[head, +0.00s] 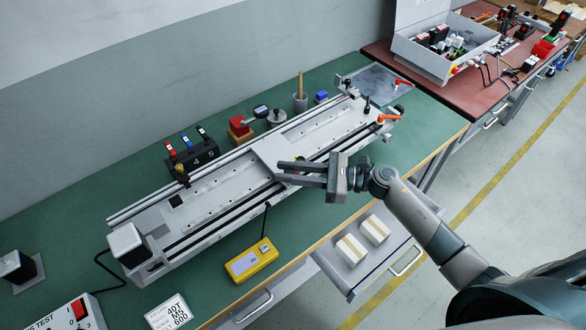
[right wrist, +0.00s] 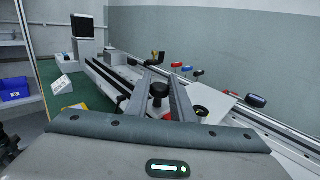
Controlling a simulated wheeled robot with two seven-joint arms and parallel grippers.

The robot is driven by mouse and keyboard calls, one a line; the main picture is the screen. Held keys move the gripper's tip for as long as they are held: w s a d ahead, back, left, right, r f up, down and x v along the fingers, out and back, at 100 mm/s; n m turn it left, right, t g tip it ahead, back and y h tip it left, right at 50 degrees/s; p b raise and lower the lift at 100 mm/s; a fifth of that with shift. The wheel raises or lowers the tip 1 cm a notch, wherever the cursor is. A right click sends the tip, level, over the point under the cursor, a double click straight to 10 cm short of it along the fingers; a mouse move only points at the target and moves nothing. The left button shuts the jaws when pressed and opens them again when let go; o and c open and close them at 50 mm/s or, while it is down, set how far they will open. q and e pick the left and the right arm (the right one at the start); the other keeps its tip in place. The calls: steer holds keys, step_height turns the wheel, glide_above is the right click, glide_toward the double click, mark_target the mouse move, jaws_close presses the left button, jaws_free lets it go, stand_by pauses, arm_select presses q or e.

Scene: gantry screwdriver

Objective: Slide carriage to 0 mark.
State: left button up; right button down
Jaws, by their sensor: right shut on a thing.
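The grey carriage (head: 268,152) sits across the long rail bed (head: 215,180), near the middle of its length. My right gripper (head: 279,172) reaches over the near side of the carriage from the right. In the right wrist view, its fingers stand on either side of a black knob (right wrist: 159,91), and it is shut on this knob. The carriage plate also shows in the right wrist view (right wrist: 212,102). The knob is hidden by the gripper in the head view. I cannot make out a 0 mark on the rail. My left gripper is not in view.
A yellow readout box (head: 252,260) lies in front of the rail, cabled to it. A block with coloured-handled tools (head: 192,157) stands behind. A grey end housing (head: 127,245) closes the left end. An orange lever (head: 388,118) is at the right end. An open drawer (head: 350,285) holds two blocks.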

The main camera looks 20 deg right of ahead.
steer(key=s+a+p, duration=0.1)
steer(key=s+a, duration=0.3)
steer(key=a, duration=0.8)
steer(key=s+a+p, duration=0.1)
steer(key=s+a, duration=0.4)
steer(key=a, duration=0.6)
steer(key=shift+a, duration=0.4)
steer(key=c, duration=1.7)
jaws_free()
steer(key=shift+o, duration=0.8)
steer(key=shift+a, duration=0.2)
steer(key=shift+w+d, duration=0.1)
steer(key=shift+d, duration=0.1)
